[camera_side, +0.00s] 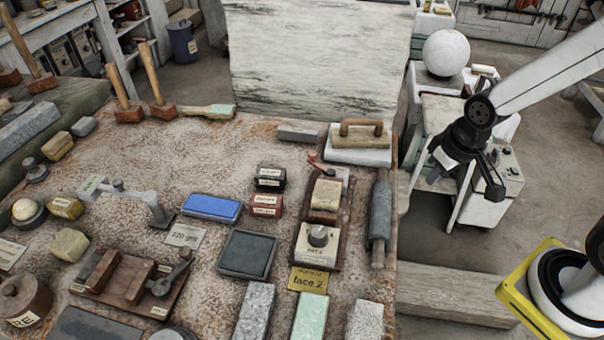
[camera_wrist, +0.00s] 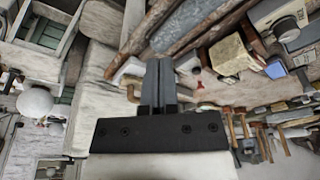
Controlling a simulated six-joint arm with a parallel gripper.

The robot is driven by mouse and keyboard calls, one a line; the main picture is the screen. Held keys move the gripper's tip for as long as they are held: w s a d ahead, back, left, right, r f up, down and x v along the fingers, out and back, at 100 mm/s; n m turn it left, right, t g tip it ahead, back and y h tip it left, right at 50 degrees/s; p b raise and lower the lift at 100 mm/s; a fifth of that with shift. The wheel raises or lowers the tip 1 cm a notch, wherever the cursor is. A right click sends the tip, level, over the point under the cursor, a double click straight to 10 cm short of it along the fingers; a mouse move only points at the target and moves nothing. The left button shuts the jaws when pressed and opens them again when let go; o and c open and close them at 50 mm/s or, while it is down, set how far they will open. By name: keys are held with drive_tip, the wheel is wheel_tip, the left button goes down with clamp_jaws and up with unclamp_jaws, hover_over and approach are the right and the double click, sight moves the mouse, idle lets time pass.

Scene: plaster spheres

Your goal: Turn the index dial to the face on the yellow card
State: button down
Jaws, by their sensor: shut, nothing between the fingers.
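The index dial (camera_side: 318,236) is a dark round knob on a pale box, at the near end of a dark wooden board on the bench. It also shows at the upper right of the wrist view (camera_wrist: 285,28). The yellow card (camera_side: 308,280) lies just in front of the dial box and reads "face 2". The mark that the dial points to is too small to tell. My gripper (camera_side: 468,178) is in the air to the right of the bench, well apart from the dial. In the wrist view its fingers (camera_wrist: 159,80) are together with nothing between them.
A stone block (camera_side: 326,195) and a red-handled lever (camera_side: 318,162) share the dial's board. A dark grey roller (camera_side: 379,215) lies along its right side. A white sphere (camera_side: 446,52) sits on a stand behind my gripper.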

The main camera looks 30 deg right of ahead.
idle(0.3)
drive_tip(key=c, duration=0.8)
unclamp_jaws()
drive_tip(key=shift+w+a, duration=0.1)
drive_tip(key=o, duration=0.4)
drive_tip(key=shift+w+a, duration=0.2)
drive_tip(key=shift+o, duration=0.9)
drive_tip(key=w+a+g, duration=0.1)
drive_tip(key=w+a, duration=0.4)
drive_tip(key=a, duration=0.4)
drive_tip(key=shift+w+a+f+m+y, duration=0.2)
drive_tip(key=shift+a+m+y, duration=0.1)
drive_tip(key=shift+a+m, duration=0.1)
drive_tip(key=g, duration=0.2)
hover_over(319, 231)
drive_tip(key=shift+f+m, duration=0.4)
drive_tip(key=shift+f, duration=0.25)
drive_tip(key=shift+d+f, duration=0.1)
drive_tip(key=shift+f, duration=0.05)
drive_tip(key=shift+f, duration=3.75)
